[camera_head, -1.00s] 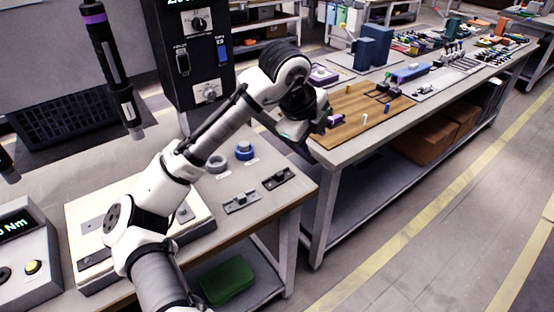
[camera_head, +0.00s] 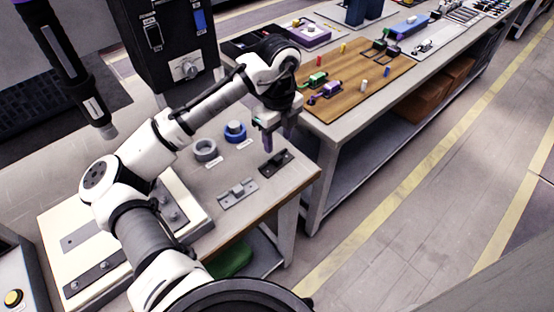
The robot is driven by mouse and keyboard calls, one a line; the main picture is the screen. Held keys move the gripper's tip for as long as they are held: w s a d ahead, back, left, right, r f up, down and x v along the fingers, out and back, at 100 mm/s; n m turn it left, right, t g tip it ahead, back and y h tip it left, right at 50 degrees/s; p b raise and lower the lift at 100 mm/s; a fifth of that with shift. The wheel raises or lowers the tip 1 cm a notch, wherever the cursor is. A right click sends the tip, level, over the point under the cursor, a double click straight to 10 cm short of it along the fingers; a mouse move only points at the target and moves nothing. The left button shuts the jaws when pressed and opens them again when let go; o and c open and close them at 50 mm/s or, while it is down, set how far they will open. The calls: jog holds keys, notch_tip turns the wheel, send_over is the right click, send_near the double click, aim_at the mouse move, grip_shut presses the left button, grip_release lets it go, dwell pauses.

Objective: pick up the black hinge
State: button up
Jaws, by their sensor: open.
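The black hinge (camera_head: 275,162) lies flat near the right edge of the near workbench. My gripper (camera_head: 279,143) points down just above it, with its fingers apart and nothing seen between them. A small gap seems to remain between fingertips and hinge, but the exact height is hard to tell. A grey hinge (camera_head: 238,193) lies to the left and nearer, clear of my gripper.
A grey ring (camera_head: 205,150) and a blue ring part (camera_head: 235,131) sit left of my gripper. A wooden board (camera_head: 350,85) with small coloured parts lies on the bench behind. A dark tool (camera_head: 75,75) hangs at upper left.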

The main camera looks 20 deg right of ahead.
aim_at(277, 157)
jog(key=shift+f+p, duration=0.8)
jog(key=shift+f, duration=2.65)
grip_shut()
